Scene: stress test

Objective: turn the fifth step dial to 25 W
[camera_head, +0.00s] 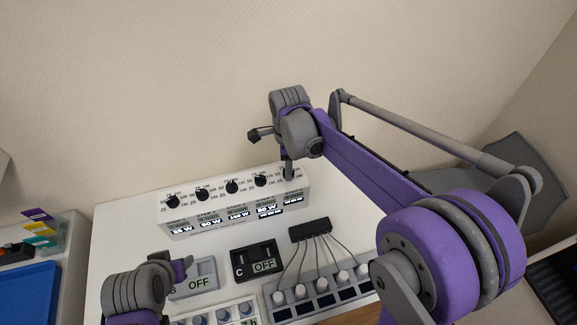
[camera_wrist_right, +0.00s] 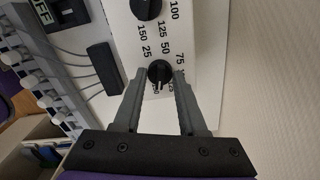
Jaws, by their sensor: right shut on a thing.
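The white step-dial box (camera_head: 236,212) stands at the back of the white table and carries a row of black dials with printed watt marks. My right gripper (camera_head: 288,172) is at the rightmost dial and mostly hides it in the head view. In the right wrist view that fifth dial (camera_wrist_right: 159,73) sits between the two fingertips of my right gripper (camera_wrist_right: 159,77), which is shut on it. Its white mark points toward the bottom of that view. The fifth display (camera_head: 293,200) is too small to read. My left gripper (camera_head: 183,265) is low at left, away from the dials; its jaws are unclear.
Panels reading OFF, one lettered C (camera_head: 258,262), lie in front of the box. A black block (camera_head: 310,229) has cables to a row of white knobs (camera_head: 322,285). A blue tray (camera_head: 30,292) is at far left. Bare table is left of the box.

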